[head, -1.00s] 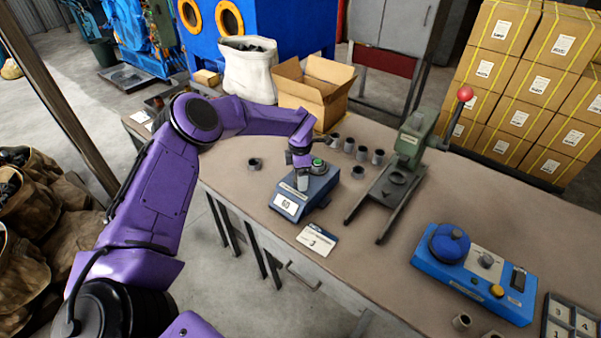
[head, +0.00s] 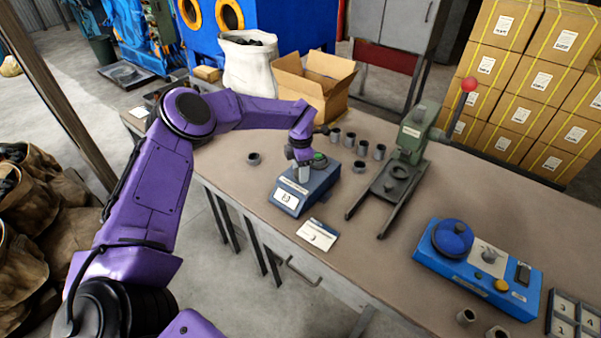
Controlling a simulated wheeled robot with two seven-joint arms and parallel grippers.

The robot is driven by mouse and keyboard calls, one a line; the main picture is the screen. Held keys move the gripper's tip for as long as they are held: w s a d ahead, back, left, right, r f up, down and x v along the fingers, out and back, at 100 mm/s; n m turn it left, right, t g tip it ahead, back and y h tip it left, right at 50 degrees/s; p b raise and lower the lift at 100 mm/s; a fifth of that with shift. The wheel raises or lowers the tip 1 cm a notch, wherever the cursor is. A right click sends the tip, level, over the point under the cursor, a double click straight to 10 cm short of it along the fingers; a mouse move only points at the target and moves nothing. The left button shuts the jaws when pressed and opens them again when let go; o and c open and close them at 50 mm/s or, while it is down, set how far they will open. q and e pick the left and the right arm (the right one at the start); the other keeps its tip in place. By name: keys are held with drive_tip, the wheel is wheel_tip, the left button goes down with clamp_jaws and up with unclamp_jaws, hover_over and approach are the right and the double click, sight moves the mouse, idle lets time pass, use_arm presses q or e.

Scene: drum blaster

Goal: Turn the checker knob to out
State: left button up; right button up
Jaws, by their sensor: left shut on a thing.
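The checker looks to be the small blue-grey box (head: 322,188) on the workbench, with a green button or disc (head: 319,160) on top. A white label or display (head: 285,198) is on its front; its marks are too small to read surely. My left gripper (head: 303,172) points down onto the top of this box, beside the green part. It is shut on what appears to be the checker knob, which the fingers mostly hide. Which way the knob points cannot be seen. My right gripper is not in view.
A white card (head: 317,235) lies in front of the box. Several grey rings (head: 349,139) stand behind it, one (head: 253,159) to its left. A green press (head: 410,140) stands to the right, then a blue unit (head: 480,268). An open carton (head: 314,85) is behind.

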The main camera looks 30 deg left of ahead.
use_arm(q)
drive_tip(key=n+b, duration=0.3)
drive_tip(key=shift+f+n, duration=0.2)
drive_tip(key=shift+n, duration=0.1)
drive_tip(key=n+b, duration=0.4)
drive_tip(key=shift+n, duration=0.3)
drive_tip(key=n+b, duration=0.3)
drive_tip(key=n, duration=0.1)
drive_tip(key=n+b, duration=0.4)
drive_tip(key=n, duration=0.1)
drive_tip(key=n+b, duration=0.3)
drive_tip(key=shift+n, duration=0.3)
drive_tip(key=n+b, duration=1.1)
drive_tip(key=n, duration=0.1)
drive_tip(key=shift+r+b, duration=0.2)
drive_tip(key=shift+b, duration=0.15)
drive_tip(key=shift+n, duration=0.3)
